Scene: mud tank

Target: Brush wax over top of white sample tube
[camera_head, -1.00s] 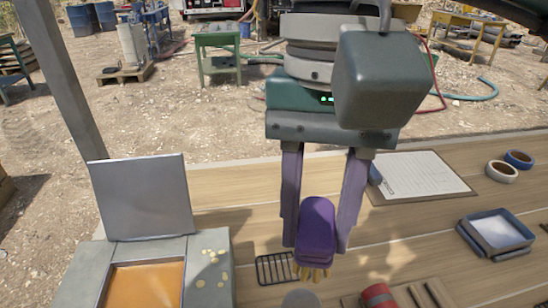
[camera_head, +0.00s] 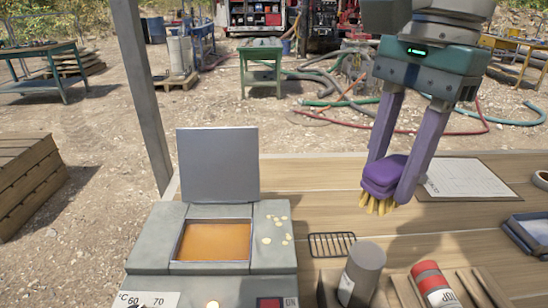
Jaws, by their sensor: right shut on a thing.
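I cannot tell which is the white sample tube. My left gripper is out of view.
A black wire rack (camera_head: 332,245) lies between heater and brush. A clipboard with paper (camera_head: 468,178) and a blue-rimmed tray (camera_head: 530,234) are on the right. Pale wax drips (camera_head: 277,230) dot the heater top. The table behind the rack is clear.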

